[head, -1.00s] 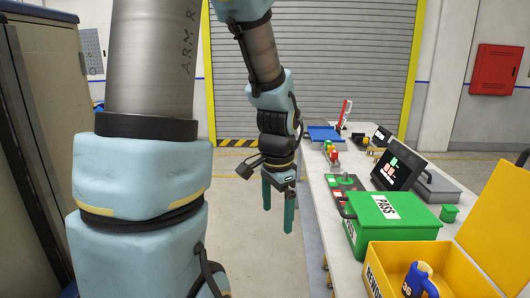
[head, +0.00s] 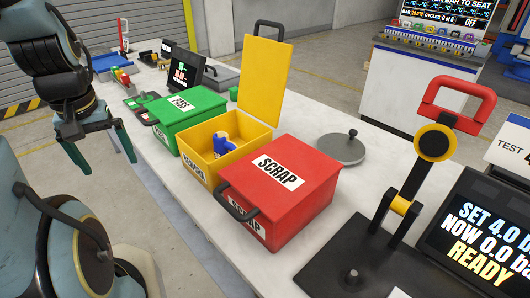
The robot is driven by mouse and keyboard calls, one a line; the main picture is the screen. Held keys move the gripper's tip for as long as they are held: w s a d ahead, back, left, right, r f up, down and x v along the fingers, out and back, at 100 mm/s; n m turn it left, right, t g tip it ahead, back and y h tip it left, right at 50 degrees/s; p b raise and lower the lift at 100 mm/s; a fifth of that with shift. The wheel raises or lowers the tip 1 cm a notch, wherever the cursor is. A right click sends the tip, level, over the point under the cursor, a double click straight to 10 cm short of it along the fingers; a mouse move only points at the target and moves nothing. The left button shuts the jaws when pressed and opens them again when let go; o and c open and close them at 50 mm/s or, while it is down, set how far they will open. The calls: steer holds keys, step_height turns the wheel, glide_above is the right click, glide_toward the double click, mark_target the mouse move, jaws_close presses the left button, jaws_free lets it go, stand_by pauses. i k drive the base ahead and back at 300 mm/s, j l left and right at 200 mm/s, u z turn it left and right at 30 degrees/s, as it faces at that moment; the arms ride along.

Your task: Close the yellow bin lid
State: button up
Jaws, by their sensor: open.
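The yellow bin (head: 195,161) stands open on the white bench between a green bin and a red bin. Its yellow lid (head: 262,78) stands upright at the bin's back edge, with a dark handle (head: 270,25) at its top. A blue, white and yellow object (head: 222,146) sits inside the bin. My gripper (head: 104,160) is at the left, off the bench's front edge, with its two green fingers pointing down and spread apart. It is empty and well apart from the lid.
The closed green PASS bin (head: 190,107) and closed red SCRAP bin (head: 290,180) flank the yellow bin. A grey round plate with a knob (head: 343,148) lies behind the red bin. A red-handled press (head: 434,142) and a display (head: 480,235) stand at the right.

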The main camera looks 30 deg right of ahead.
mark_target(266, 63)
steer(key=z, duration=0.8)
